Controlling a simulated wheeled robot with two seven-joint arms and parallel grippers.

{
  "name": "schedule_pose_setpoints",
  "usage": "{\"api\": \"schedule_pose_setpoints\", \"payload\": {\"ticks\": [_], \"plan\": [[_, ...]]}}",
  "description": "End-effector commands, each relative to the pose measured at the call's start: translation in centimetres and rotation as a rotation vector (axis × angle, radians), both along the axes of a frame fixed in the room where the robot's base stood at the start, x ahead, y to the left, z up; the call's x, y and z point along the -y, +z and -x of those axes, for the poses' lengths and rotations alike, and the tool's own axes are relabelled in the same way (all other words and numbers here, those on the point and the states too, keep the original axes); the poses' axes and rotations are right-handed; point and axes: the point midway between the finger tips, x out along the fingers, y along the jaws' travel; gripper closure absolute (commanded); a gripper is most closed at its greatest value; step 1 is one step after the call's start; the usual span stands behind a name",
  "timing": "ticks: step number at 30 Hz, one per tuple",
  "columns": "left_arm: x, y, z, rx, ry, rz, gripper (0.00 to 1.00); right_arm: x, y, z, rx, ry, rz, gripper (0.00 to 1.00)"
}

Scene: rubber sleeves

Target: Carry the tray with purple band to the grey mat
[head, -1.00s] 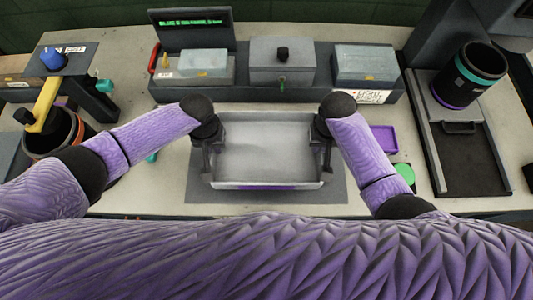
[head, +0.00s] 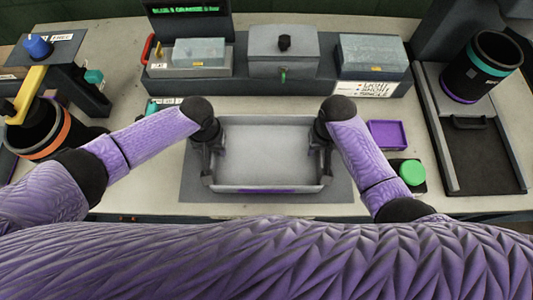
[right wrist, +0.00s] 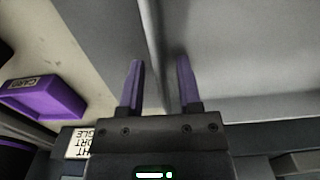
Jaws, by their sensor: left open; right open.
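The grey metal tray (head: 268,152), with a purple band (head: 268,190) low on its near side, appears within the outline of the dark grey mat (head: 345,185). Whether it rests flat there is hard to tell. My left gripper (head: 210,165) is at its left wall, partly hidden under my wrist. My right gripper (head: 324,165) is at its right wall. In the right wrist view the open purple-tipped fingers of my right gripper (right wrist: 160,85) stand either side of the tray's wall (right wrist: 156,50). Both grippers are open.
A console with grey boxes (head: 283,52) stands behind the tray. A purple dish (head: 387,134) and a green round object (head: 412,172) lie right of the mat. Further right is a dark tray (head: 480,160) with a black cup (head: 480,68). Another black cup (head: 45,130) is at left.

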Motion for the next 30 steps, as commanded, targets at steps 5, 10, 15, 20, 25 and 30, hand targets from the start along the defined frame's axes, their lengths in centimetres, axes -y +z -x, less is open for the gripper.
{"api": "schedule_pose_setpoints", "payload": {"ticks": [5, 10, 15, 20, 25, 30], "plan": [[0.0, 2.9, -0.1, 0.004, -0.002, 0.003, 0.56, 0.0, 0.0, 0.0, 0.000, 0.000, 0.000, 0.56], [0.0, 7.8, -0.1, 0.005, -0.001, 0.002, 0.56, 0.0, 0.0, 0.0, 0.000, 0.000, 0.000, 0.56], [0.0, 11.1, -0.1, 0.002, 0.001, 0.001, 0.56, 0.0, 0.0, 0.0, 0.000, 0.000, 0.000, 0.56], [0.0, 12.0, 0.0, 0.000, 0.000, -0.001, 0.56, 0.0, 1.0, -0.1, 0.003, 0.001, -0.001, 0.56], [0.0, 12.0, 0.0, 0.000, 0.001, -0.001, 0.56, -0.1, 5.7, -0.2, 0.007, 0.001, -0.002, 0.56], [0.0, 11.9, 0.0, 0.000, 0.000, 0.000, 0.56, 0.0, 9.9, -0.1, 0.005, 0.001, -0.001, 0.56]]}}
